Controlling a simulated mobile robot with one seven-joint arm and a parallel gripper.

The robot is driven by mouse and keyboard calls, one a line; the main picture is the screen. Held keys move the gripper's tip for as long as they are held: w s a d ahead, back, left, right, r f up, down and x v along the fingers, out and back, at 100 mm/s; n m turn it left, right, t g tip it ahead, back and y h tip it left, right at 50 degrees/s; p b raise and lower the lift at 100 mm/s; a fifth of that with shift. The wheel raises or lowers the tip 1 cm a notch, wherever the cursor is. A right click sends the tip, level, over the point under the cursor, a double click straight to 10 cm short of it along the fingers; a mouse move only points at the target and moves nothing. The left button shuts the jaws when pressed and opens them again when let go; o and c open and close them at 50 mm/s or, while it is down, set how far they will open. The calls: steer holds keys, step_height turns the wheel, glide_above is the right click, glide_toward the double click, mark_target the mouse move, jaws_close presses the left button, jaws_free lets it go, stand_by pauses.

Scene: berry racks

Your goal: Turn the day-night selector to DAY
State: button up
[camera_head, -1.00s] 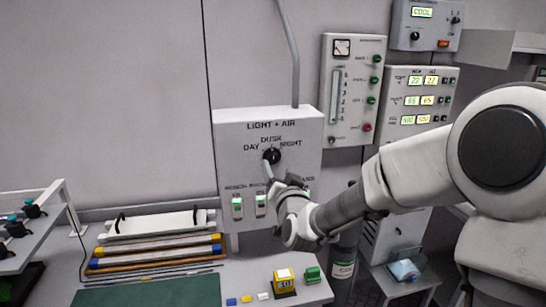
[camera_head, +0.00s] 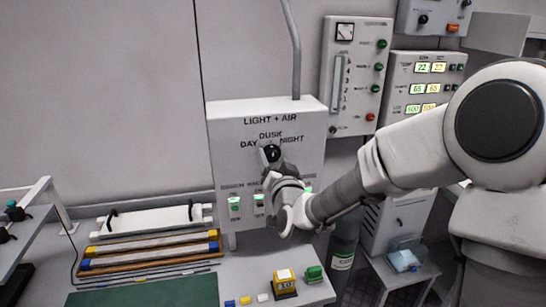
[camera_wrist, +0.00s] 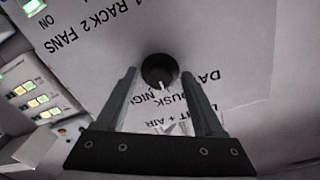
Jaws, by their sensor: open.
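The day-night selector is a round black knob (camera_head: 274,151) on the grey LIGHT + AIR panel (camera_head: 222,125), under the labels DAY, DUSK and NIGHT. In the wrist view the knob (camera_wrist: 152,65) lies between and just beyond the two fingertips of my open gripper (camera_wrist: 159,76). A pale mark on the knob faces the DUSK and NIGHT labels there; its exact setting is unclear. In the head view my gripper (camera_head: 270,160) is at the knob and partly covers it. Whether the fingers touch the knob I cannot tell.
Lit rocker switches (camera_head: 235,207) sit low on the panel, close under my wrist. A gauge panel (camera_head: 357,75) hangs to the right. A bench below holds a white tray (camera_head: 150,222), bars, a yellow box (camera_head: 284,284) and a green mat (camera_head: 145,293).

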jaws_close()
stand_by(0.4)
steer(key=shift+f+n+b, duration=0.1)
steer(key=shift+n+b, duration=0.2)
steer(key=shift+b, duration=0.35)
steer(key=n+b, duration=0.1)
steer(key=b, duration=0.2)
steer(key=shift+f+n+b, duration=0.2)
steer(key=shift+n+b, duration=0.1)
steer(key=shift+n, duration=0.1)
steer(key=n+b, duration=0.1)
steer(key=b, duration=0.2)
steer(key=shift+n, duration=0.3)
steer(key=n+b, duration=0.3)
steer(key=b, duration=0.2)
steer(key=n+b, duration=0.3)
steer(key=shift+r, duration=0.3)
